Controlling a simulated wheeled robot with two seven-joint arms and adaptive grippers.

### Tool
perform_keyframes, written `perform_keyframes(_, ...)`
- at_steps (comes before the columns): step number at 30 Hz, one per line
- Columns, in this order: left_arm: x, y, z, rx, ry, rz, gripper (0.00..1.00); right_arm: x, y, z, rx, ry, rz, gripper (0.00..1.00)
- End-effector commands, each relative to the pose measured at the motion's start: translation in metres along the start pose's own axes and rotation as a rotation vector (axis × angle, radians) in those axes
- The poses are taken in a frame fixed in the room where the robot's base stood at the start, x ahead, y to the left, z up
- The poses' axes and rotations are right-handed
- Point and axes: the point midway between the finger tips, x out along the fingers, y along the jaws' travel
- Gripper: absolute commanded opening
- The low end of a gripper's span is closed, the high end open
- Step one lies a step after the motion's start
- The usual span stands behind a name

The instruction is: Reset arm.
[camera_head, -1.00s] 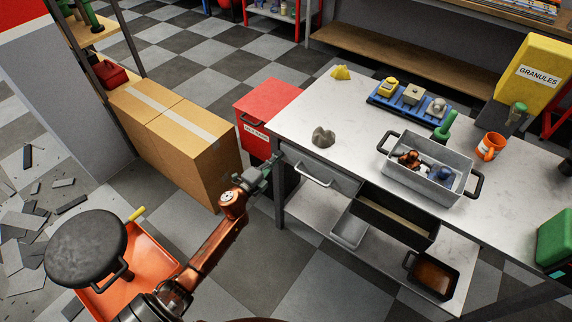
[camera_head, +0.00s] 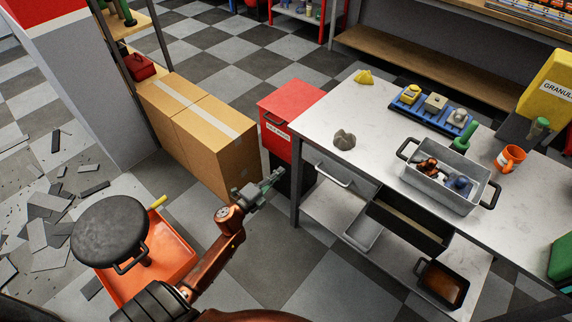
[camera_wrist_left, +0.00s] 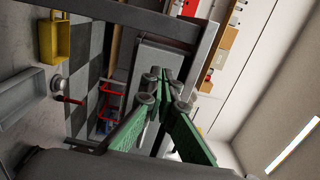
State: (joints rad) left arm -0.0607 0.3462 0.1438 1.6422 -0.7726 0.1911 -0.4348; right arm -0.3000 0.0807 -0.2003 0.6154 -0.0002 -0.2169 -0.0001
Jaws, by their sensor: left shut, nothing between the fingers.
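My left arm reaches up from the bottom of the head view. Its gripper (camera_head: 277,174) is shut and empty. It shows in front of the gap between the cardboard boxes (camera_head: 215,140) and the workbench (camera_head: 380,132), left of the bench's near leg. In the left wrist view the green fingers (camera_wrist_left: 164,78) come together at their tips with nothing between them. My right gripper is not in the head view.
A red bin (camera_head: 288,103) stands beyond the gripper. A black stool (camera_head: 108,231) and an orange tray (camera_head: 178,257) are at lower left. A grey tub (camera_head: 425,190) holds parts on the bench. Checkered floor (camera_head: 285,255) is open between arm and bench.

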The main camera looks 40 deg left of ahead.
Motion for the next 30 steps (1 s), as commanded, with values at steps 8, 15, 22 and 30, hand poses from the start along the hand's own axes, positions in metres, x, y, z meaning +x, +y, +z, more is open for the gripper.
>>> perform_keyframes(8,-0.022,0.0,0.0,0.0,0.0,0.0,0.0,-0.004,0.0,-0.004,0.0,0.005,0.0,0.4)
perform_keyframes(15,-0.023,0.005,0.001,-0.01,-0.004,0.007,0.0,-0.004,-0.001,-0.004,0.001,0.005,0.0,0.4)
perform_keyframes(22,-0.048,0.097,0.014,-0.221,-0.094,0.169,0.0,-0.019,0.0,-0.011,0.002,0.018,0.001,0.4)
perform_keyframes(30,-0.141,0.27,0.009,-0.58,-0.308,0.472,0.0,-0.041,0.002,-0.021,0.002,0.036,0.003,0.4)
